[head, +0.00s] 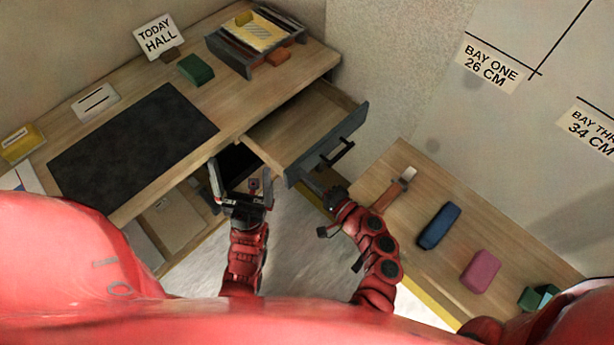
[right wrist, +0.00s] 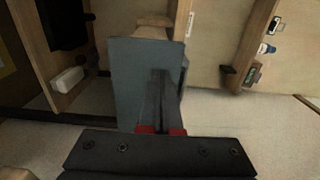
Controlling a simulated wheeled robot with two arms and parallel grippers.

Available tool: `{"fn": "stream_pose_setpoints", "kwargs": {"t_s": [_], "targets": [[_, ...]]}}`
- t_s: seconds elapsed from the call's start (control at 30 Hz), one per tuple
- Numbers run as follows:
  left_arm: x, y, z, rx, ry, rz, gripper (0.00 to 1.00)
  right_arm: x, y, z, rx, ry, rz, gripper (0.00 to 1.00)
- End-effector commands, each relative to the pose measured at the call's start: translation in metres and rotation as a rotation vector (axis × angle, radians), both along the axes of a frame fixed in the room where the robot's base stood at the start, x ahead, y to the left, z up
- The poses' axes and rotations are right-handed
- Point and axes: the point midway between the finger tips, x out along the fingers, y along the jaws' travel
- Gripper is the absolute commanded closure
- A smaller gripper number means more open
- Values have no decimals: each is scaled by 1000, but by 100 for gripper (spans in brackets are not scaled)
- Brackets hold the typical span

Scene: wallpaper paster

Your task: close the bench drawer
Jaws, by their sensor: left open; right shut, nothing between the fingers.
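The bench drawer (head: 300,122) stands pulled out of the right part of the wooden bench (head: 290,72). Its inside looks empty. Its blue-grey front (head: 349,133) carries a dark bar handle (head: 336,153). My right gripper (head: 312,184) is shut and empty at the near lower end of the drawer front. In the right wrist view its closed fingers (right wrist: 160,98) overlap the grey panel (right wrist: 127,85); I cannot tell whether they touch it. My left gripper (head: 241,180) is open and empty, left of the drawer, below the bench's front edge.
On the bench lie a dark mat (head: 135,138), a green block (head: 196,68), a grey tray (head: 235,62) and a sign (head: 158,38). A second wooden table (head: 415,225) at right holds a blue block (head: 439,226) and a pink block (head: 481,271). Floor shows between them.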

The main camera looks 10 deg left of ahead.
Motion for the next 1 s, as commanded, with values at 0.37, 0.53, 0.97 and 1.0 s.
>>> {"fn": "stream_pose_setpoints", "kwargs": {"t_s": [0.37, 0.53, 0.97, 1.0], "targets": [[0, 0, -40, 0, 0, 0, 0, 45, 66, -6, 3, -4, 8, 100], [0, 0, -68, 0, 0, 0, 0, 74, 106, -8, 3, -4, 8, 100], [0, 0, -117, 0, 0, 0, 0, 121, 166, -2, 0, -4, 2, 100], [0, 0, -118, 0, 0, 0, 0, 122, 168, -2, 0, -3, 1, 100]]}}
